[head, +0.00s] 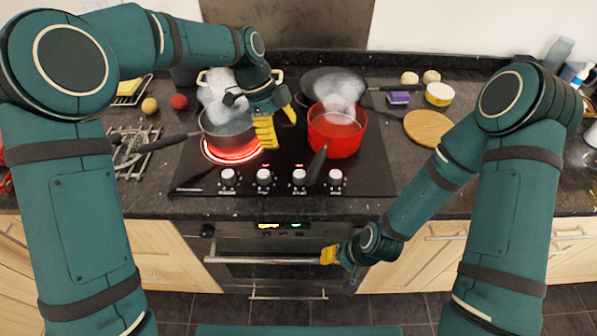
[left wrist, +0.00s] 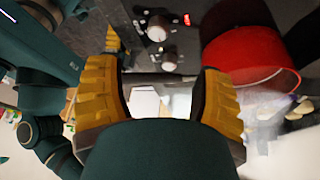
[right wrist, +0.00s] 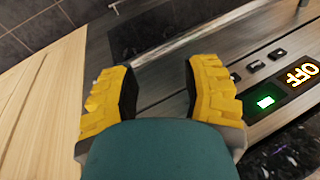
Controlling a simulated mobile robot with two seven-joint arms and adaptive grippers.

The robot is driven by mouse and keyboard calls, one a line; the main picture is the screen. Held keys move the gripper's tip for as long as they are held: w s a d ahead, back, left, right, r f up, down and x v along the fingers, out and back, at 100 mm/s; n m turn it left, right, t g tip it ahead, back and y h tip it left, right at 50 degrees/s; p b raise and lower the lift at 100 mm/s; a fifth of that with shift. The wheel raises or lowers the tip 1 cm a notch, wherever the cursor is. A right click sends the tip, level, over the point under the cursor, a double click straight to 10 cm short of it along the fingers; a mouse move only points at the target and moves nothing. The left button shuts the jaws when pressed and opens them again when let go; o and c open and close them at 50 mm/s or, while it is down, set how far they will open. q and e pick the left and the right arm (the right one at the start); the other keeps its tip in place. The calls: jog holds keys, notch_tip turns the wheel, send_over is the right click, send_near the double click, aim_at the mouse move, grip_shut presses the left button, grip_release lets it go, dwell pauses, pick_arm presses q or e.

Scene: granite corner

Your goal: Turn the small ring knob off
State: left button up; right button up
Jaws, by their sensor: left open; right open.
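Four control knobs sit in a row on the hob's front: the far left knob (head: 228,177), the second knob (head: 264,177), the third knob (head: 299,177) and the far right knob (head: 336,177). Their labels are too small to read, so I cannot tell which is the small ring's. My left gripper (head: 278,122) is open and empty above the hob, between the grey saucepan (head: 226,133) and the red pot (head: 336,135). Two knobs show beyond its fingers in the left wrist view (left wrist: 158,28). My right gripper (head: 338,268) is open and empty by the oven front.
A ring glows red (head: 215,158) under the grey saucepan. Both pots steam, and the red pot's dark handle (head: 317,166) reaches toward the knobs. The oven handle (head: 265,260) is near my right gripper.

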aim_at(298, 173)
pick_arm(q)
jog(key=x, duration=0.6)
jog(key=b+x, duration=0.1)
jog(key=x, duration=0.6)
jog(key=shift+s+r, duration=0.1)
jog(key=shift+s, duration=0.15)
jog(key=shift+o, duration=0.2)
grip_shut()
